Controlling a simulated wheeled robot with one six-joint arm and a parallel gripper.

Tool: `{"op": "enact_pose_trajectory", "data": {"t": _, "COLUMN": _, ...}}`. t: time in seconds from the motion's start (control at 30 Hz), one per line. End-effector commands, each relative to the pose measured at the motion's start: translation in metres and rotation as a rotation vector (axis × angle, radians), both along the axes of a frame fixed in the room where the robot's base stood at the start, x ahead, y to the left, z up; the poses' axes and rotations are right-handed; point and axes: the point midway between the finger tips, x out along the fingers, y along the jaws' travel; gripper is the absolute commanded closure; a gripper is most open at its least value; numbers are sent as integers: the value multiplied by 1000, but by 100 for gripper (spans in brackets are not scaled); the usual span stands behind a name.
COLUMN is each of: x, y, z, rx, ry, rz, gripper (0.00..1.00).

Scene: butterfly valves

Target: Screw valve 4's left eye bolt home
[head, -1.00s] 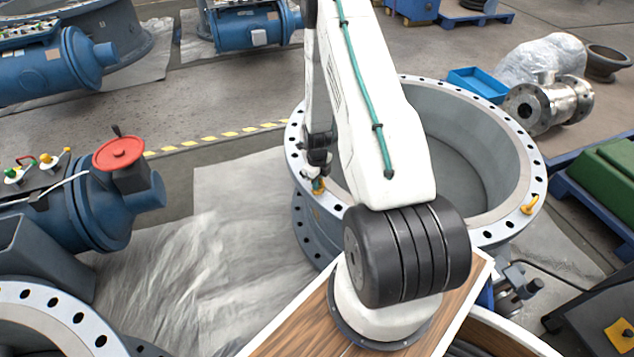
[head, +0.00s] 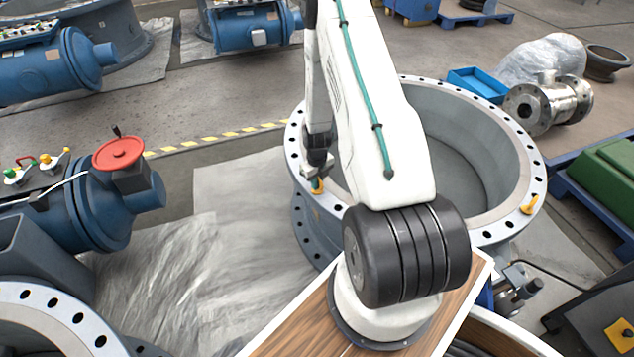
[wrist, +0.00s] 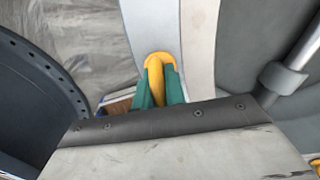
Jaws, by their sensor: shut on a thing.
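Valve 4 is the large grey ring body (head: 520,150) with a drilled flange, in the middle of the head view. The left eye bolt is yellow and stands at the flange's left side; in the wrist view its ring (wrist: 157,62) shows between green fingertips. My gripper (head: 317,186) points down over that spot and is shut on the eye bolt, as the wrist view (wrist: 160,90) also shows. The bolt's shank and its seat in the flange are hidden. A second yellow eye bolt (head: 530,205) stands on the flange's right side.
A blue valve with a red handwheel (head: 118,153) stands at the left. Another drilled flange (head: 62,318) is at the lower left. A blue tray (head: 478,84) and a metal flanged part (head: 548,104) lie behind valve 4. Grey sheeting (head: 240,240) covers the floor.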

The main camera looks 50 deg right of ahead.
Motion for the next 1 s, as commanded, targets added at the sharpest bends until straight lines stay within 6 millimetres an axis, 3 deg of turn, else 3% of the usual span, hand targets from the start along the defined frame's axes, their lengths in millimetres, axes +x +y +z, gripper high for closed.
{"op": "enact_pose_trajectory", "data": {"t": 0.1, "x": 2, "y": -2, "z": 1, "rx": -4, "ry": -5, "rz": 0, "gripper": 100}}
{"op": "enact_pose_trajectory", "data": {"t": 0.13, "x": 2, "y": -2, "z": 1, "rx": -4, "ry": -5, "rz": 0, "gripper": 80}}
{"op": "enact_pose_trajectory", "data": {"t": 0.2, "x": 2, "y": -2, "z": 1, "rx": -3, "ry": -5, "rz": 0, "gripper": 66}}
{"op": "enact_pose_trajectory", "data": {"t": 0.53, "x": 1, "y": -1, "z": 5, "rx": -1, "ry": -3, "rz": 1, "gripper": 66}}
{"op": "enact_pose_trajectory", "data": {"t": 1.0, "x": 1, "y": -2, "z": 73, "rx": -3, "ry": -4, "rz": 0, "gripper": 66}}
